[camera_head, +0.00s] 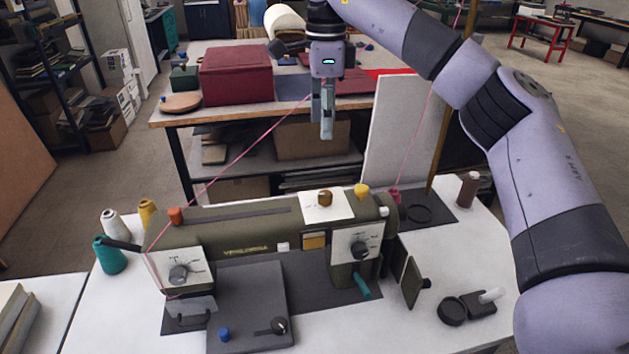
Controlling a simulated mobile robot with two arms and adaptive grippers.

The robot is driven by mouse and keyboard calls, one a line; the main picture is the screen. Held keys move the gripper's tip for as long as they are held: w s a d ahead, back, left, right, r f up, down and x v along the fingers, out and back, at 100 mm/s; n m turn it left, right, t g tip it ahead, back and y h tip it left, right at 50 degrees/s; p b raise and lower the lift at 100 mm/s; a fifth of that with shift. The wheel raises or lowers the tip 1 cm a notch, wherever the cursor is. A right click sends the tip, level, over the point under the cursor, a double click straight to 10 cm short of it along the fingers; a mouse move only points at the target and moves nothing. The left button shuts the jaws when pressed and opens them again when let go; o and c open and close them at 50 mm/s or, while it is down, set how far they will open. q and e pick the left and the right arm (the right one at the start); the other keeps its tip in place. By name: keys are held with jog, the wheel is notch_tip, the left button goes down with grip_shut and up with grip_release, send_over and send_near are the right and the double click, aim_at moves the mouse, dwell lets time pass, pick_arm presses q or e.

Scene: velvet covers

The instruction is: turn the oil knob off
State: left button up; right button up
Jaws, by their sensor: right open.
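An olive-green sewing machine (230,247) stands on the white table. It has a dial knob on a white plate at the left (179,273) and another dark dial knob on a white plate at the right (360,249). The labels are too small to read, so I cannot tell which one is the oil knob. My right gripper (326,118) hangs above and behind the machine, fingers pointing down, open and empty, apart from every knob. My left gripper is out of view.
A pink thread (235,160) slants up from the machine toward my right gripper. Thread spools (110,254) stand at the left. An open cover flap (411,282) and a small black part with a white stub (468,306) are at the right. Behind is a wooden bench (200,118).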

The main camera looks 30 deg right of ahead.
aim_at(325, 193)
jog(key=f, duration=0.5)
jog(key=s+f, duration=0.1)
jog(key=f, duration=0.4)
jog(key=f+p, duration=0.1)
jog(key=f, duration=0.4)
jog(key=shift+s, duration=0.3)
jog(key=shift+w+f, duration=0.1)
jog(key=shift+f, duration=0.55)
jog(key=shift+a+f, duration=0.1)
jog(key=c, duration=0.6)
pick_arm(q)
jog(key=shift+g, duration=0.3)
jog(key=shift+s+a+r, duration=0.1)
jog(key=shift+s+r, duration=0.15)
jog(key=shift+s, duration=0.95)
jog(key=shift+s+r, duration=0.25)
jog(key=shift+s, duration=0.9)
pick_arm(e)
grip_shut()
